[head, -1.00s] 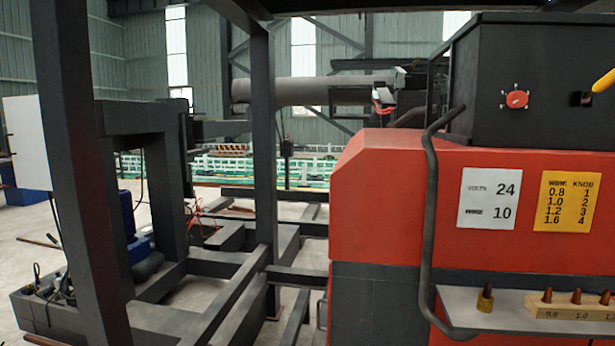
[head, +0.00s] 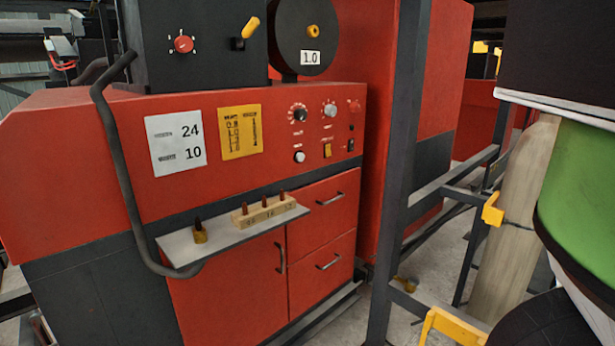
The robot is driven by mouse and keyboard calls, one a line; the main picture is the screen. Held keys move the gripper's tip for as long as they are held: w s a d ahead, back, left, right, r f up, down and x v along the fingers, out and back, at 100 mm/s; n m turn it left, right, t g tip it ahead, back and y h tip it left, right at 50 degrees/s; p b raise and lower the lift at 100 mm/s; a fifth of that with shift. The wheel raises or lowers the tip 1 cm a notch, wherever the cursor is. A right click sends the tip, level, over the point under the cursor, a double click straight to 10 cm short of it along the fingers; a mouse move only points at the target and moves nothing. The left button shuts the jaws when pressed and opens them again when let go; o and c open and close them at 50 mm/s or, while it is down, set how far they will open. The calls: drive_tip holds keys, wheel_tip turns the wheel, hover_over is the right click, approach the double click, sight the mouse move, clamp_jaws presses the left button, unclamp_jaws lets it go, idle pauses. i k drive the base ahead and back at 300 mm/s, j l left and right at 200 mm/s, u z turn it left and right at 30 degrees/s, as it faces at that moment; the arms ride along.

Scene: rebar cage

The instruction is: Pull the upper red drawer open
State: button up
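The upper red drawer (head: 310,217) is in the front of the red machine, at the right below the control panel. It looks shut, flush with the front. Its dark bar handle (head: 330,199) runs across its upper part. The lower red drawer (head: 310,277) sits directly beneath it, also shut, with a similar handle (head: 328,261). My gripper is not in view.
A grey shelf (head: 225,238) with a wooden tip holder (head: 263,210) juts out left of the drawers. A bent dark rail (head: 128,190) stands further left. A dark upright post (head: 396,150) and yellow brackets (head: 455,325) stand right. A green drum-like thing (head: 580,185) fills the right edge.

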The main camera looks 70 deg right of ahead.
sight(332, 201)
drive_tip(key=z, duration=1.8)
